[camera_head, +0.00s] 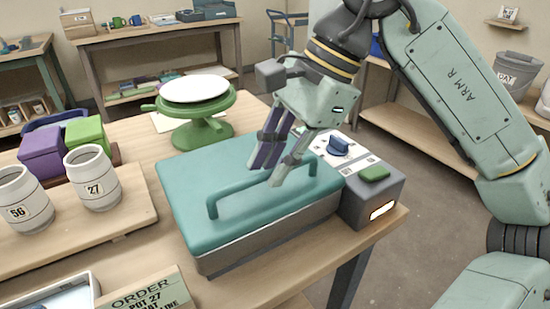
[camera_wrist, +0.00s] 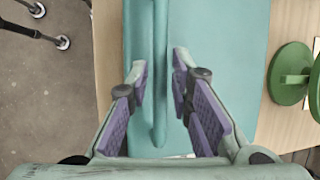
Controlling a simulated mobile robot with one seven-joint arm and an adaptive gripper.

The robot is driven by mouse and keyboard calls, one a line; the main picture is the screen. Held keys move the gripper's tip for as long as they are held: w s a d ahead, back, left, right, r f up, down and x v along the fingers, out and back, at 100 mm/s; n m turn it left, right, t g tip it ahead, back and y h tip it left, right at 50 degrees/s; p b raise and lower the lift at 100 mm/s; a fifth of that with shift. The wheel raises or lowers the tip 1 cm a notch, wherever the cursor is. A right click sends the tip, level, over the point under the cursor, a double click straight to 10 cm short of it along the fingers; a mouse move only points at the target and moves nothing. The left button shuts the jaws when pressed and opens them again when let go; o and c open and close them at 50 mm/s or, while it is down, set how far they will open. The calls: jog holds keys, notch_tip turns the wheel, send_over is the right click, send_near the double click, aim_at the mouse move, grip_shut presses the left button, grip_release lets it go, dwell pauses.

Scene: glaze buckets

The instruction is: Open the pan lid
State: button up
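The pan (camera_head: 275,240) is a low grey box on the wooden table, covered by a flat teal lid (camera_head: 195,180). The lid lies closed on it, with a teal bar handle (camera_head: 240,187) along its top. My gripper (camera_head: 268,172) is over the lid, at the handle's right half. In the wrist view my gripper (camera_wrist: 160,78) is open, with one finger on each side of the handle (camera_wrist: 160,40). Gaps show between the pads and the bar; exact fingertip height is hard to tell.
A control box with a blue knob (camera_head: 339,146) adjoins the pan's right side. A green turntable (camera_head: 200,133) stands behind. Pots (camera_head: 92,178) on a board and purple and green blocks (camera_head: 42,153) are left. An order sign (camera_head: 150,290) stands in front.

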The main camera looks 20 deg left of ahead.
grip_shut()
jog(key=shift+a+r, duration=0.1)
jog(key=shift+r, duration=0.1)
dwell(0.5)
